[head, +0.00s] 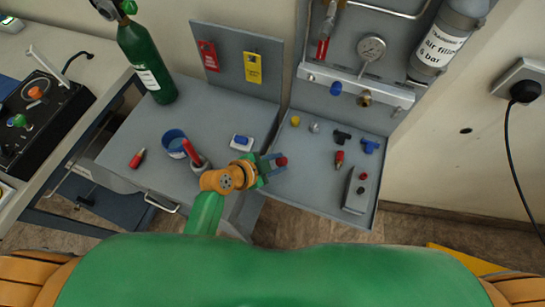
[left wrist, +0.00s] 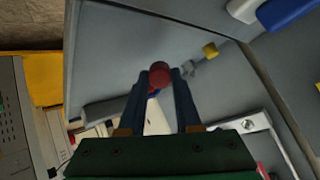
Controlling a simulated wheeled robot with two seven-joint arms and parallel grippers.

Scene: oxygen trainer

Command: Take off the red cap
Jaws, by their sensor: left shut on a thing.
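The red cap (head: 282,161) shows at the tip of my left gripper (head: 275,168), at the left side of the grey tray (head: 310,190). In the left wrist view the red cap (left wrist: 160,74) sits between the two dark fingertips of my left gripper (left wrist: 161,80), which is shut on it. The fingers partly cover it, and I cannot tell whether it touches anything below. My right gripper is in neither view.
The tray also holds a yellow cap (head: 295,121), a silver piece (head: 314,127), a black fitting (head: 341,136), a blue fitting (head: 369,146) and a grey box (head: 356,190). A blue cup (head: 174,142) and a green cylinder (head: 147,60) stand on the left bench.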

